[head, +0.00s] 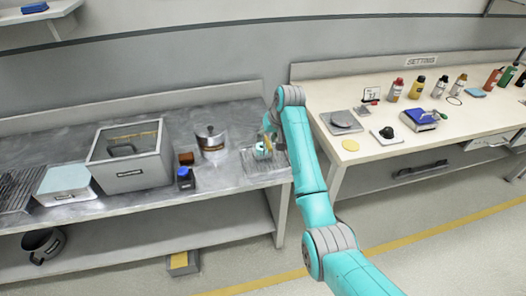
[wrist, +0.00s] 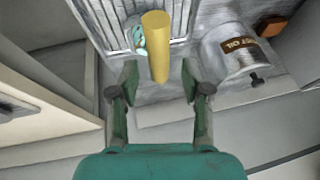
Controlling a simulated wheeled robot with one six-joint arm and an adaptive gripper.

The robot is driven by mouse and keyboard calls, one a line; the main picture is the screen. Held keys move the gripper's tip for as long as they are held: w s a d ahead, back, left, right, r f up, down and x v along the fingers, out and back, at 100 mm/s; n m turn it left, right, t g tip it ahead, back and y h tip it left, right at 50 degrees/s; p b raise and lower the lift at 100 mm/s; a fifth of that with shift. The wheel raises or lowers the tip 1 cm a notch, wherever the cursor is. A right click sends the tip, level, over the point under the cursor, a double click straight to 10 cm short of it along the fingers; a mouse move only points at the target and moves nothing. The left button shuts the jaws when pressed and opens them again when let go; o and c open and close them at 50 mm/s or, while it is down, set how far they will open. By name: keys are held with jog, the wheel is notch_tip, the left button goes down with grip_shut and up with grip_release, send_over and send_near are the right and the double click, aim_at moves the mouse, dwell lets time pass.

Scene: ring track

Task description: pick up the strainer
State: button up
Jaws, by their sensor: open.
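A yellow upright handle (wrist: 157,45) shows in the wrist view, its top pointing toward the camera. It appears to be the strainer's handle; a small teal and white round part (wrist: 139,40) shows below it, mostly hidden. In the head view a teal and white item (head: 262,151) stands on the wire rack (head: 250,170) at the right end of the metal bench. My gripper (wrist: 158,82) is open, with one finger on each side of the handle's line. The handle is just ahead of the fingertips, with nothing gripped. In the head view my arm hides most of the gripper.
A metal oil pot (head: 211,143) stands left of the rack; it also shows in the wrist view (wrist: 228,52). Beside it are a dark blue jar (head: 185,178) and a grey bin (head: 131,158). A cream table (head: 395,160) with bottles stands to the right, across a gap.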

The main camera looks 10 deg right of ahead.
jog(key=shift+w+a+f, duration=0.15)
jog(key=shift+w+f, duration=0.15)
jog(key=shift+f, duration=0.35)
grip_shut()
jog(key=shift+r, duration=0.1)
